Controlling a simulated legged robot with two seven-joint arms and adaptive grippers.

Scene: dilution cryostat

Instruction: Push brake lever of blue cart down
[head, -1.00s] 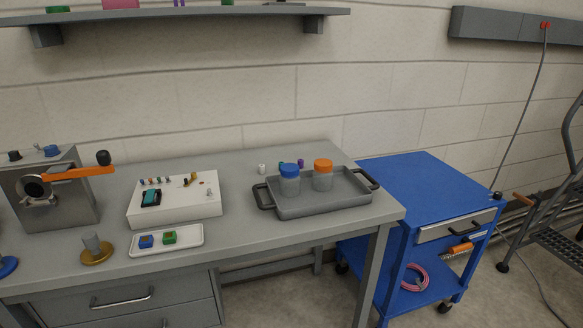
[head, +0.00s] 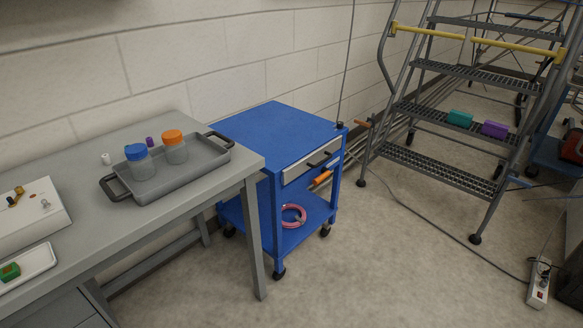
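The blue cart (head: 277,123) stands in the middle of the head view, just right of the grey bench. It has a flat, bare blue top, a grey drawer front with a dark handle (head: 318,160), and a lower shelf on dark casters. An orange bar (head: 320,179) shows below the drawer; it looks like a lever, but I cannot tell whether it is the brake lever or whether it is up or down. Neither of my grippers is in view.
A grey tray (head: 176,179) with two jars stands on the bench (head: 90,220). A coil of pink hose (head: 293,216) lies on the cart's lower shelf. Cables and a power strip (head: 539,283) lie on otherwise clear floor.

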